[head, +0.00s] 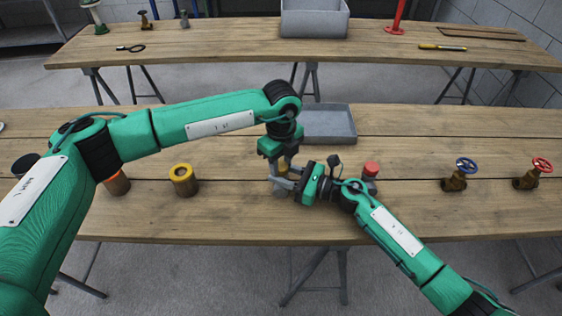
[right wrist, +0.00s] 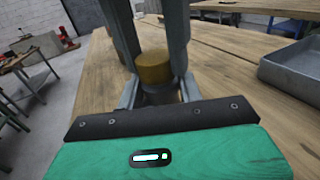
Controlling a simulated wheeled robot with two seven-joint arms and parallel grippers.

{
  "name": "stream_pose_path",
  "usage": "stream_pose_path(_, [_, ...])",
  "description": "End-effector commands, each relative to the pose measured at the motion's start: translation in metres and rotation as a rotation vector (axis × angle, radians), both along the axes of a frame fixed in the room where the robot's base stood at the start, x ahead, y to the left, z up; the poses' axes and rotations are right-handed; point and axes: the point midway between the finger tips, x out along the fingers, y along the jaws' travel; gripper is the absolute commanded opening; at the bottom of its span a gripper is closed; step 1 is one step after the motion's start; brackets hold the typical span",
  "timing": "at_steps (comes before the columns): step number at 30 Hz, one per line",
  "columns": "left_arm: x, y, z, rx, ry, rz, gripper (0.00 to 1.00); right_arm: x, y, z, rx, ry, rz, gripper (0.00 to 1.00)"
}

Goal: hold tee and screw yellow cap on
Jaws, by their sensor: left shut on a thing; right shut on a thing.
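The yellow cap (right wrist: 155,67) sits on top of a grey fitting, which looks like the tee (right wrist: 160,96), in the right wrist view. My left gripper (head: 282,168) points straight down, with its fingers shut on either side of the cap. My right gripper (head: 282,186) reaches in from the right, lower down, and is shut on the tee; its fingers also show in the right wrist view (right wrist: 160,92). In the head view both are largely hidden by the grippers. I cannot tell how far the cap is threaded on.
A grey tray (head: 328,124) lies just behind the grippers. A yellow ring-shaped part (head: 183,181) and a copper-coloured part (head: 117,184) stand to the left. A red-topped part (head: 371,169), a blue-wheeled valve (head: 458,175) and a red-wheeled valve (head: 532,174) stand to the right.

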Motion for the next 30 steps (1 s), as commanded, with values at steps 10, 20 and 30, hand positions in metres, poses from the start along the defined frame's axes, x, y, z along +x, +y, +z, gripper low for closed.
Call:
stream_pose_path(10, [0.0004,-0.0002,0.0003,-0.001,0.000,-0.446,0.07,-0.0001,0.0002,0.0002,0.000,0.000,0.001,0.00])
stream_pose_path(20, [0.0004,0.0000,0.0001,0.000,0.000,-0.976,0.07,-0.0002,0.0003,0.0002,0.000,0.000,0.001,0.00])
stream_pose_path(30, [0.0006,-0.0001,-0.0002,0.000,-0.001,-1.522,0.07,-0.0002,0.0003,0.0002,0.000,0.000,0.001,0.00])
